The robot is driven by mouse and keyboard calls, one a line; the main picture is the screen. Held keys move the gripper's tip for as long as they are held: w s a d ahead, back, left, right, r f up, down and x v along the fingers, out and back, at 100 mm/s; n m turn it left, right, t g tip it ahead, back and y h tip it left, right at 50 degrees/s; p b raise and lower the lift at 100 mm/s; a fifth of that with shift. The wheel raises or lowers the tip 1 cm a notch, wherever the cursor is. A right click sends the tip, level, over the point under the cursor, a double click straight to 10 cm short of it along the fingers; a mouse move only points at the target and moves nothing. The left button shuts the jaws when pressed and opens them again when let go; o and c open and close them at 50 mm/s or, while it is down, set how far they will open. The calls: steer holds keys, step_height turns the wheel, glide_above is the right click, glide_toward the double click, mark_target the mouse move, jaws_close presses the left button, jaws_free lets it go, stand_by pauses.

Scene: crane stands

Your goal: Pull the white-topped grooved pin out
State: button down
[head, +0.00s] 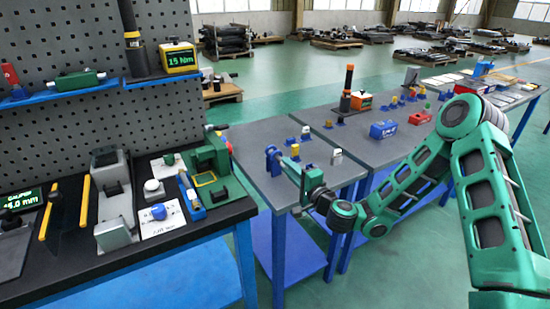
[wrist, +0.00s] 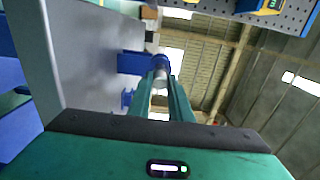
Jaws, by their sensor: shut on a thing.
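My gripper (wrist: 161,88) is at the end of my green arm and reaches in low over the near grey table. It also shows in the head view (head: 284,166), close beside a tall blue stand (head: 271,157). In the wrist view its two green fingers are closed on a small pale piece, which I take to be the white-topped pin (wrist: 160,86). The blue stand (wrist: 133,62) is right beyond the fingertips, with its round blue head around or just behind the pin. The pin's groove and lower end are hidden, so I cannot tell how deep it sits.
Small blue holders with a yellow top (head: 295,151) and a white top (head: 337,156) stand nearby on the grey table (head: 262,133). A black workbench with fixtures and a green frame (head: 211,158) is close on the left. The right table holds an orange-cased device (head: 361,101) and a blue box (head: 383,130).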

steer(key=shift+v, duration=2.5)
steer(key=shift+s+d, duration=0.5)
